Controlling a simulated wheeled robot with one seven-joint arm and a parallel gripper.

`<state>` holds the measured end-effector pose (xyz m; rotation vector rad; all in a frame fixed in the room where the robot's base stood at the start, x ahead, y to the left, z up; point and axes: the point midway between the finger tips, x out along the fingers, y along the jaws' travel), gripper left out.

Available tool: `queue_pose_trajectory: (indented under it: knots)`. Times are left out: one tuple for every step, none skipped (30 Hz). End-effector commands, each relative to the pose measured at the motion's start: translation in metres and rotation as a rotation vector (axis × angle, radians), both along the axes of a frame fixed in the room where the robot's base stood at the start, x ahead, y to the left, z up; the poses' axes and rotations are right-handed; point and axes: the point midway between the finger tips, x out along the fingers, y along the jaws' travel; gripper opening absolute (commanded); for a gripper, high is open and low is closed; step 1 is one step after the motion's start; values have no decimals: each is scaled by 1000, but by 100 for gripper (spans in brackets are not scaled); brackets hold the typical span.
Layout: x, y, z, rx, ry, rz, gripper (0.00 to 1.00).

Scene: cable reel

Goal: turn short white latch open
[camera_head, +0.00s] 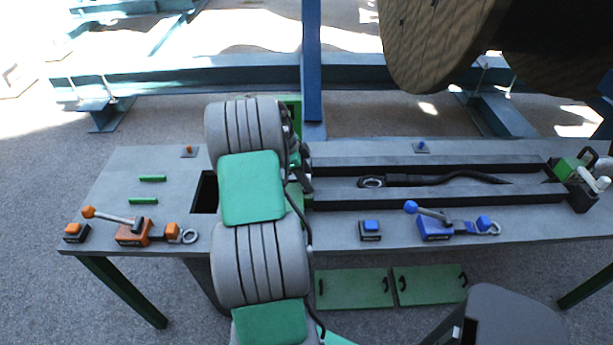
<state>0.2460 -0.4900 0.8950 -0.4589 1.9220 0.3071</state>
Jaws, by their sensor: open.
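No short white latch shows clearly. Short white rounded pieces (603,183) stick up from a dark box (583,199) at the bench's right end; I cannot tell whether one is the latch. An orange clamp (133,233) with a pale lever and orange knob sits at the left of the bench. A blue clamp (436,230) with a blue-knobbed lever sits right of centre. My grey and green arm rises through the middle of the picture. It covers part of the bench, and my gripper's fingers cannot be made out behind it.
The grey bench (335,228) has a long slot holding a black cable (440,180) with a metal eye. Green panels (354,288) lie below the front edge. A blue post (312,70) and a large wooden reel (430,45) stand behind.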

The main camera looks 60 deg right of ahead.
Motion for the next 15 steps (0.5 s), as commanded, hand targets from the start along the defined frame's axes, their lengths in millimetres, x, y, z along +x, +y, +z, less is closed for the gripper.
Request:
queue_pose_trajectory:
  knots:
    - [0, 0, 0, 0, 0, 0, 47]
    - [0, 0, 0, 0, 0, 0, 47]
    - [0, 0, 0, 0, 0, 1, 47]
    - [0, 0, 0, 0, 0, 1, 47]
    - [0, 0, 0, 0, 0, 1, 46]
    - [0, 0, 0, 0, 0, 1, 43]
    - [0, 0, 0, 0, 0, 1, 41]
    - [0, 0, 0, 0, 0, 1, 38]
    - [0, 0, 0, 0, 0, 1, 35]
    - [0, 0, 0, 0, 0, 1, 33]
    - [0, 0, 0, 0, 0, 1, 30]
    - [0, 0, 0, 0, 0, 1, 27]
    - [0, 0, 0, 0, 0, 1, 24]
    - [0, 0, 0, 0, 0, 1, 22]
    - [1, 0, 0, 0, 0, 1, 19]
